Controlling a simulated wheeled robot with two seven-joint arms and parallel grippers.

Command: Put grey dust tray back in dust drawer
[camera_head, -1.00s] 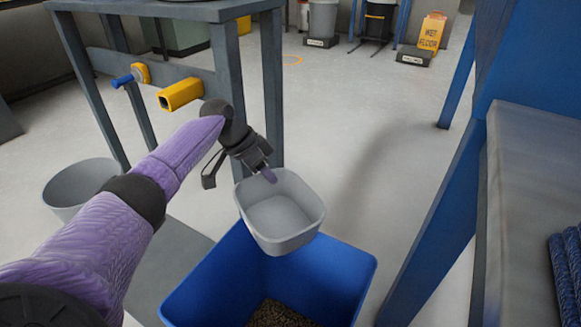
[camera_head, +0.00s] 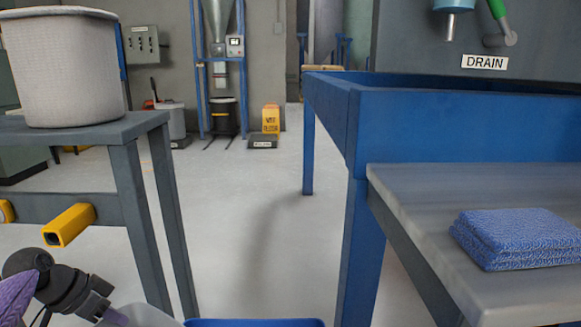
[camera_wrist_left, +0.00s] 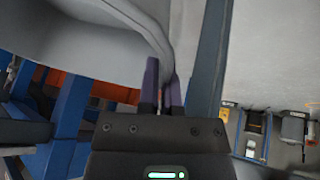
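The grey dust tray (camera_head: 145,315) shows only as a pale rim at the bottom edge of the head view, and most of it is cut off. My left gripper (camera_head: 112,316) is at its left side. In the left wrist view, the fingers of my left gripper (camera_wrist_left: 162,88) are closed on the wall of the grey tray (camera_wrist_left: 95,32). I cannot make out the dust drawer in these frames. My right gripper is not in view.
A blue bin (camera_head: 255,322) is just right of the tray. A grey table (camera_head: 130,140) with a large grey tub (camera_head: 65,65) stands at left, and a yellow square tube (camera_head: 69,225) sticks out below. A bench with blue cloths (camera_head: 520,237) stands at right. The middle floor is clear.

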